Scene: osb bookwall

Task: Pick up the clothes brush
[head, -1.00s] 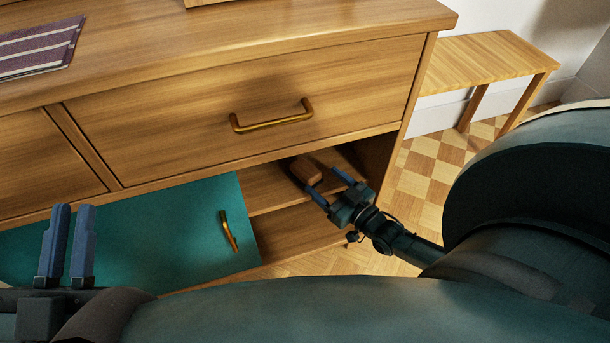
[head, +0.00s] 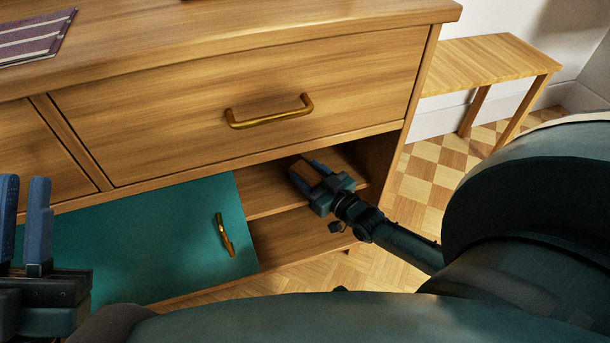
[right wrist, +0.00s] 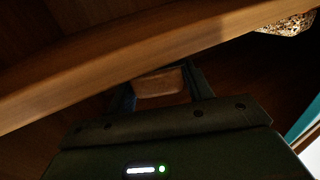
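The clothes brush (head: 306,174) is a small brown wooden block on the upper shelf inside the open cabinet compartment. My right gripper (head: 312,170) reaches into the compartment with one finger on each side of it. In the right wrist view the brush (right wrist: 160,84) shows between the two fingers, with narrow dark gaps beside it, so the fingers look open around it. Its underside is hidden. My left gripper (head: 25,215) is at the far left, away from the brush, its two blue fingers upright and empty. Their true spacing is unclear.
A wooden drawer front with a brass handle (head: 269,112) overhangs the compartment. A teal door (head: 140,245) covers the left part. A speckled object (right wrist: 288,25) shows at the top right of the wrist view. A low wooden bench (head: 485,62) stands on the right.

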